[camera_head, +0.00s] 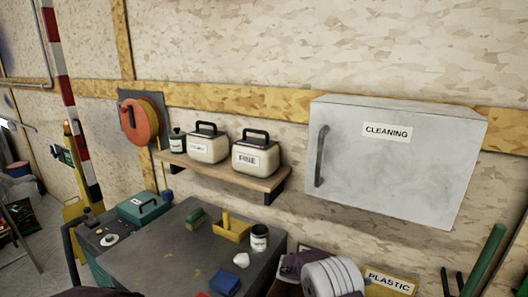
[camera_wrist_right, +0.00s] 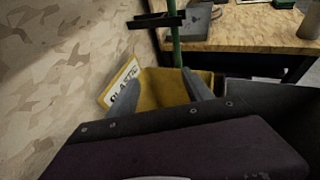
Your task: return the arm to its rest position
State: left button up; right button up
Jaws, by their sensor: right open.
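My right gripper (camera_wrist_right: 161,80) is open in the right wrist view. Its two grey fingers are spread apart, with nothing seen between them but the yellow plastic bin (camera_wrist_right: 205,78) beyond. In the head view, part of my right arm (camera_head: 325,275) shows low at the bottom edge, in front of the wall and right of the dark worktop (camera_head: 165,250). My left gripper is out of view.
A white cabinet labelled CLEANING (camera_head: 390,165) and a shelf (camera_head: 225,175) with two labelled canisters are on the wall. A green pole (camera_wrist_right: 176,45) rises beyond my right gripper.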

dwell(0.3)
jog(key=s+d+r+m+y, duration=0.2)
jog(key=s+d+r+m, duration=0.1)
jog(key=r, duration=0.6)
jog(key=s+a+f+m+g+y, duration=0.1)
jog(key=s+m+y, duration=0.15)
jog(key=s, duration=0.25)
jog(key=s+a+f+m+y, duration=0.1)
jog(key=s+a+y, duration=0.15)
jog(key=s, duration=0.35)
jog(key=s+a+f+m+t+y, duration=0.1)
jog(key=s+a+f+m+y, duration=0.1)
jog(key=a+m, duration=0.3)
jog(key=s+a+f+m+t+y+p, duration=0.1)
jog(key=s+a+f+m+t+y, duration=0.1)
jog(key=a+f+m+y, duration=0.3)
jog(key=shift+s+a+f+m, duration=0.3)
jog(key=shift+s+a+m, duration=0.25)
jog(key=shift+s+a, duration=0.15)
jog(key=shift+s, duration=0.1)
